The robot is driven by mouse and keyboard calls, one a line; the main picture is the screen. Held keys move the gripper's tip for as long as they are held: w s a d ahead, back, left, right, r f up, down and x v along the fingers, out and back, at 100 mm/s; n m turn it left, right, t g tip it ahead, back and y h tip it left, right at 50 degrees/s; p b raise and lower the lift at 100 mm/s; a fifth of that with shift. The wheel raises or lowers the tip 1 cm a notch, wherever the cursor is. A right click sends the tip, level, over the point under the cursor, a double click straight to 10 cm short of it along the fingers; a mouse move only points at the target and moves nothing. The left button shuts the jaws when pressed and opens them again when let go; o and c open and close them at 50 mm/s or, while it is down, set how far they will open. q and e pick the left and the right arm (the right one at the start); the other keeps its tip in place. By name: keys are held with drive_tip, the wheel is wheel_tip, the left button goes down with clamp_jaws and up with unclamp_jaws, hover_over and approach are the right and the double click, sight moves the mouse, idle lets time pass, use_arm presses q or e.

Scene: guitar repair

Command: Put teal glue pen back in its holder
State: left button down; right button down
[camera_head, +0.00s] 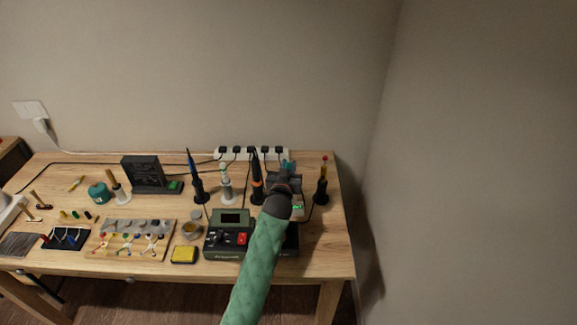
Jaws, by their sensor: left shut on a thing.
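My left gripper (286,178) is at the back right of the workbench, at the end of my green-sleeved arm. It is shut on a small teal thing, which looks like the teal glue pen (286,165); only its upper part shows above the jaws. My gripper and arm hide what lies directly below, so I cannot tell which holder is the pen's or whether the pen touches one. My right gripper is not in view.
Upright tools in stands line the back: a blue-tipped one (198,188), a white one (226,188), a dark orange one (257,182) and a red-tipped one (322,184). A power strip (224,155) lies behind. A soldering station (226,242) stands in front, left of my arm.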

use_arm(q)
drive_tip(key=shift+f, duration=0.2)
drive_tip(key=c, duration=0.6)
unclamp_jaws()
drive_tip(key=shift+r, duration=0.1)
drive_tip(key=shift+r+p, duration=3.95)
drive_tip(key=shift+r, duration=1.45)
